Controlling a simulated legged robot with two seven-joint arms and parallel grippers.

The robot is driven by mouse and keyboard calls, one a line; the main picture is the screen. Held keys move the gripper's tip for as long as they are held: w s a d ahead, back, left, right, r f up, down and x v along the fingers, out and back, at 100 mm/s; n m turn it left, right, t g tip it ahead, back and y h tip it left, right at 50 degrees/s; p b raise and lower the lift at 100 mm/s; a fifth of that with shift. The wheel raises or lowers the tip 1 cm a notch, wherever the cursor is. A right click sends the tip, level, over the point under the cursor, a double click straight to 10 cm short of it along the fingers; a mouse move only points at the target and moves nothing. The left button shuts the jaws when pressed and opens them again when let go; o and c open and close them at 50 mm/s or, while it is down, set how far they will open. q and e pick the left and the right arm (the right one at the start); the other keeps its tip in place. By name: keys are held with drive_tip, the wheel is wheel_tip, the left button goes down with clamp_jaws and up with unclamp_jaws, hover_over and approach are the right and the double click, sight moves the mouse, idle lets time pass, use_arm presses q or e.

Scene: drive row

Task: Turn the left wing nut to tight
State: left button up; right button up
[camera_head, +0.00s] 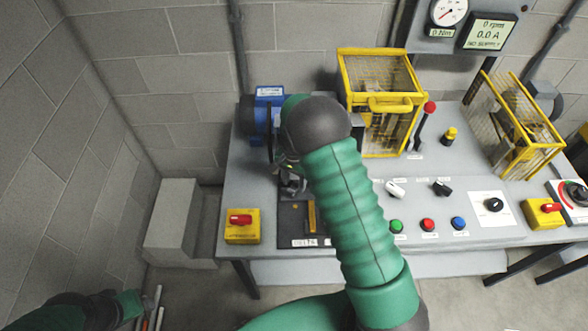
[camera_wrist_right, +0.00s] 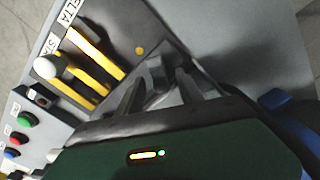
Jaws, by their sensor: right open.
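I cannot make out the left wing nut in either view; my right arm and gripper cover part of the bench. My right gripper (camera_head: 292,184) is open above the bench's left part, beside a dark terminal plate (camera_head: 290,228). In the right wrist view its two dark fingers (camera_wrist_right: 158,88) stand apart over the plate (camera_wrist_right: 115,28), with a small yellow spot (camera_wrist_right: 140,50) near them. Yellow bars (camera_wrist_right: 88,62) lie on this plate beside a STAR and DELTA label. My left arm shows at the lower left of the head view; whether its gripper is open is unclear.
A blue motor (camera_head: 265,108) stands behind my right gripper. Yellow mesh guards (camera_head: 375,70) (camera_head: 512,110) stand on the bench. A yellow box with a red switch (camera_head: 242,226) is at the front left. Push buttons (camera_head: 428,224) line the front. A grey block (camera_head: 172,222) stands left.

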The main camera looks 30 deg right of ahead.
sight(294, 184)
wheel_tip(294, 184, up, 16)
drive_tip(key=shift+f+b, duration=0.15)
drive_tip(key=shift+b, duration=0.2)
